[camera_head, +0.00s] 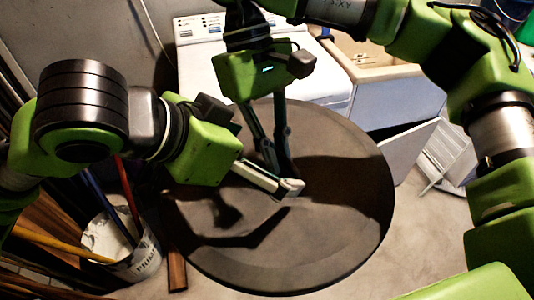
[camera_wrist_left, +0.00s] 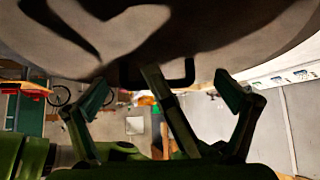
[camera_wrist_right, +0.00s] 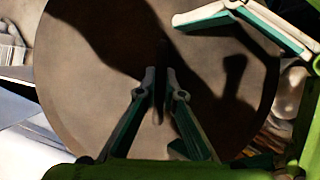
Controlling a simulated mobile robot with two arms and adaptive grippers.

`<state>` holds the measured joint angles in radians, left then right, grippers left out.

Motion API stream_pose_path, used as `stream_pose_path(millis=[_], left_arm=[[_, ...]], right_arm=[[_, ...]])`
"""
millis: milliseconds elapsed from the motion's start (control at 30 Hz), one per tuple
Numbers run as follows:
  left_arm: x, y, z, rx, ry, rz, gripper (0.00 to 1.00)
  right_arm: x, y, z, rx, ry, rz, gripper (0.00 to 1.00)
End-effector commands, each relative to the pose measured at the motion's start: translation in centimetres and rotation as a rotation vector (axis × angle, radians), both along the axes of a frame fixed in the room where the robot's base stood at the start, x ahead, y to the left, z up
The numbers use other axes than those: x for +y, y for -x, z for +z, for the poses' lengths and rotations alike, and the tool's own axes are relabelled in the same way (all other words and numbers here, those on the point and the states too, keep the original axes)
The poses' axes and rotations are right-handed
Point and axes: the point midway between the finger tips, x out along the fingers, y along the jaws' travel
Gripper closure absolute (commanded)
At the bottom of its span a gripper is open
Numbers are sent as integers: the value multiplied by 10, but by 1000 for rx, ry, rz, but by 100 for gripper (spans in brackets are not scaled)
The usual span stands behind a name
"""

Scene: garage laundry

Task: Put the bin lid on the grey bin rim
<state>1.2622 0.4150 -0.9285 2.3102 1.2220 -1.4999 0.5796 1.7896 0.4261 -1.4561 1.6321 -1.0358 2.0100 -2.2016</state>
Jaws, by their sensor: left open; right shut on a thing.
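The bin lid (camera_head: 340,235) is a large dark grey disc in the middle of the head view, and it also fills much of the right wrist view (camera_wrist_right: 90,85). My right gripper (camera_head: 278,165) comes down from the top and is shut on the lid's thin upright handle (camera_wrist_right: 160,65), near the disc's middle. My left gripper (camera_head: 287,188) reaches in from the left over the lid, close to the right gripper's fingertips. Its fingers are spread in the left wrist view, near a black handle loop (camera_wrist_left: 188,72). I cannot make out the grey bin rim.
A white bucket (camera_head: 145,260) with long sticks stands at the lower left, beside a short wooden plank (camera_head: 177,270). White laundry machines (camera_head: 330,93) and a sink (camera_head: 370,68) stand behind. Flat panels (camera_head: 448,153) lean at right. Bare floor shows at lower right.

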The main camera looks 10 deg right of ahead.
Motion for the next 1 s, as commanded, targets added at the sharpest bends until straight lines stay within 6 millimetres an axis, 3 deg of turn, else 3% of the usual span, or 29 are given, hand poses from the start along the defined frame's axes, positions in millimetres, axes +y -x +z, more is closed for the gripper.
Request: stream_pose_path(millis=[200,500,567,700,767,800,867,1000], left_arm=[[-11,-5,-13,1,0,-1,2],[-13,-6,-14,0,1,0,2],[-13,-6,-14,0,1,0,15],[-12,-7,-14,-1,0,2,51],[-12,-8,-14,-1,0,4,52],[-12,-8,-13,-3,1,4,57],[-12,-8,-13,-2,1,4,57],[-12,-7,-13,-3,2,3,57]], right_arm=[[0,0,1,-1,0,0,100],[0,0,1,-1,0,0,100],[0,0,1,-1,0,0,100],[0,0,1,0,0,1,100],[0,1,1,2,-1,1,100],[0,1,1,2,-1,1,84],[0,1,1,2,-1,1,72],[0,0,1,1,0,1,72]])
